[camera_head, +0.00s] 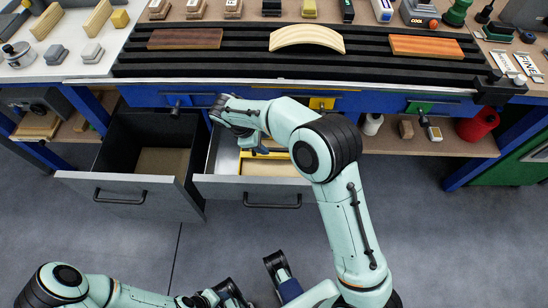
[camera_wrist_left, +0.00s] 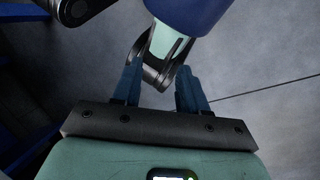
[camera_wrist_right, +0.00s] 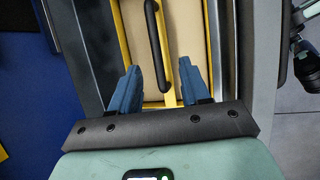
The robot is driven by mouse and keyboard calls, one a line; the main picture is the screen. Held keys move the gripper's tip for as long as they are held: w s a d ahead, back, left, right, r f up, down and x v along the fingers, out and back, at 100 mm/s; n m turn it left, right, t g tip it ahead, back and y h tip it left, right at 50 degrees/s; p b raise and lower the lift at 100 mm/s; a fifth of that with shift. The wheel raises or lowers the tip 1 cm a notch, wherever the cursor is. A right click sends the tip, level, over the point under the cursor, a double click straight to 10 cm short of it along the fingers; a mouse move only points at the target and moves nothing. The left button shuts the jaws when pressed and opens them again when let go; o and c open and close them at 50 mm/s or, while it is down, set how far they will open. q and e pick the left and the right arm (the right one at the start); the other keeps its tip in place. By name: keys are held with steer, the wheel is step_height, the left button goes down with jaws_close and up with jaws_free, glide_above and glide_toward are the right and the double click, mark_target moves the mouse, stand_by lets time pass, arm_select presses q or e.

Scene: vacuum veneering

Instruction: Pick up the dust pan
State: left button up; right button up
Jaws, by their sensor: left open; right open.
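A yellow-edged thing with a tan inside, which looks like the dust pan, lies in the open right-hand drawer (camera_head: 228,159). In the right wrist view the yellow pan (camera_wrist_right: 213,55) shows with a black bar handle (camera_wrist_right: 154,40) running lengthwise. My right gripper (camera_wrist_right: 158,68) is open above it, its blue fingers on either side of the handle's near end in the picture. I cannot tell how far above. In the head view my right arm hides part of the pan (camera_head: 276,169). My left gripper (camera_wrist_left: 160,85) is open and empty, low over the floor.
A second open drawer (camera_head: 137,190) stands to the left, with a tan board inside. The workbench above bears a black slatted bed (camera_head: 240,66) with wooden pieces. A red canister (camera_head: 478,126) stands on the lower shelf. The grey floor in front is clear.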

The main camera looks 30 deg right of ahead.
mark_target(274, 149)
steer(key=x, duration=0.3)
steer(key=shift+f, duration=0.1)
steer(key=x, duration=0.1)
steer(key=b+x, duration=0.1)
steer(key=x, duration=0.2)
steer(key=shift+w+d+f, duration=0.3)
steer(key=shift+f, duration=0.05)
arm_select(q)
steer(key=shift+w+a+f+t, duration=0.15)
steer(key=shift+w+a+f, duration=0.05)
steer(key=shift+w+f, duration=0.3)
steer(key=shift+w+a+f+t, duration=0.15)
steer(key=shift+w+f, duration=0.25)
steer(key=shift+w, duration=0.1)
arm_select(e)
steer(key=shift+r, duration=0.1)
jaws_close()
